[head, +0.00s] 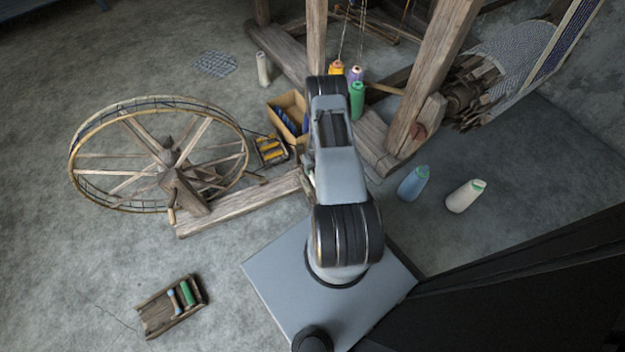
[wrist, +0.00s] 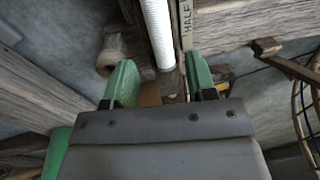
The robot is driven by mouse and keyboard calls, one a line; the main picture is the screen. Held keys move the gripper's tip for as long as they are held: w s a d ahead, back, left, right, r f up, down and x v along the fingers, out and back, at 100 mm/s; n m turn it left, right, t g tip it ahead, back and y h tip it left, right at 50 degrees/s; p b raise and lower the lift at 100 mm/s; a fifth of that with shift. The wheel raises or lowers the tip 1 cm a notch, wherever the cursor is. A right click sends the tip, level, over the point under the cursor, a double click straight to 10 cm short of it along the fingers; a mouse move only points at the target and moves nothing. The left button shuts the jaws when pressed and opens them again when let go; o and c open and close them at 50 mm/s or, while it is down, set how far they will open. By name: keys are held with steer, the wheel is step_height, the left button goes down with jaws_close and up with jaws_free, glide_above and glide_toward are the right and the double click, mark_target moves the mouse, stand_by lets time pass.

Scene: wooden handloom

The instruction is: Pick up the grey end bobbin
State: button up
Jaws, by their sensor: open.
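A pale grey-white, ribbed cylinder (wrist: 156,28), which looks like a wound bobbin, runs down from the top edge in the wrist view. Its lower end lies between and beyond the fingertips of my gripper (wrist: 160,75). The gripper is open, with its two green fingers apart and a gap to the cylinder on each side. I cannot tell how far beyond the fingers it is. In the head view my arm hides the gripper. A slim pale grey bobbin (head: 263,68) stands on the floor by the loom there; I cannot tell whether it is the same one.
A spinning wheel (head: 160,155) stands left of my arm. A green cone (head: 357,100) is close to my arm. Blue (head: 413,183) and cream (head: 466,196) cones stand right.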

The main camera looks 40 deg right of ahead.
mark_target(312, 175)
steer(key=shift+w+a+f+b, duration=0.15)
steer(key=shift+f+b, duration=0.55)
steer(key=shift+f, duration=0.7)
steer(key=shift+s+a+f+b, duration=0.1)
steer(key=shift+a+f+b, duration=0.1)
steer(key=shift+f+b, duration=0.85)
steer(key=shift+f+p, duration=0.2)
steer(key=shift+p, duration=0.2)
steer(key=shift+c, duration=0.2)
jaws_close()
